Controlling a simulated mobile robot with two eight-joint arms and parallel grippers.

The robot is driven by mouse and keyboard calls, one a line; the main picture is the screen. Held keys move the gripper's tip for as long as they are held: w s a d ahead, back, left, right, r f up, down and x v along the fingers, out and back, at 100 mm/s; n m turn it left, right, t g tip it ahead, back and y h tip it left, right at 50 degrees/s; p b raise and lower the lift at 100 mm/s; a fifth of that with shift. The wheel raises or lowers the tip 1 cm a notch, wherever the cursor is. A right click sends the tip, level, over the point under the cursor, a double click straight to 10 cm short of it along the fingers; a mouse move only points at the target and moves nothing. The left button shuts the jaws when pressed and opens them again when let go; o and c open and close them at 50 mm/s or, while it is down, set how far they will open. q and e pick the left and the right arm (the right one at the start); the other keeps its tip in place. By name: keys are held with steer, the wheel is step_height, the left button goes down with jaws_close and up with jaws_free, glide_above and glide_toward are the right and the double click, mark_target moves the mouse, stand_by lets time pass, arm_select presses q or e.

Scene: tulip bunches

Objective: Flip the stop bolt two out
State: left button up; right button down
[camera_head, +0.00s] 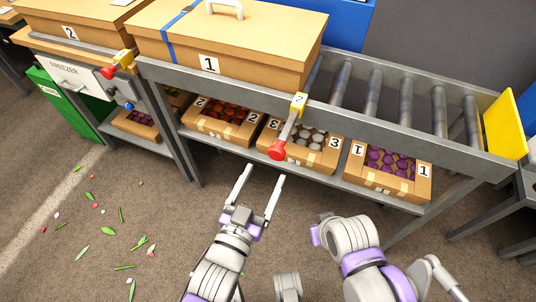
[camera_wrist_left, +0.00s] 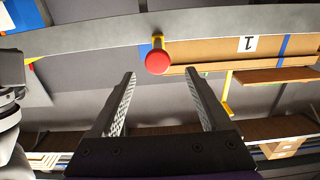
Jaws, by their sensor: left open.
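Stop bolt two has a yellow block (camera_head: 299,103) marked 2 on the front rail of the roller conveyor. Its grey rod slants down from the block to a round red knob (camera_head: 277,152) in front of the rail. The knob also shows in the left wrist view (camera_wrist_left: 157,62), centred beyond my fingertips. My left gripper (camera_head: 264,174) is open and empty, its two fingers pointing at the knob from just below it in the head view. In the left wrist view the left gripper (camera_wrist_left: 159,80) has nothing between its fingers. My right gripper's fingers do not show.
Another red-knobbed bolt (camera_head: 108,72) sits on the rail further left. A large cardboard box (camera_head: 209,64) marked 1 stands on the conveyor, with bare rollers (camera_head: 372,95) to its right. Crates of tulips, one marked 3 (camera_head: 299,152), lie on the shelf below. Petals and leaves litter the floor.

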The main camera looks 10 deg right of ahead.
mark_target(281, 143)
arm_select(q)
steer(key=b+x, duration=0.1)
steer(key=x, duration=1)
steer(key=shift+s+d+r, duration=0.1)
steer(key=shift+d, duration=0.05)
jaws_close()
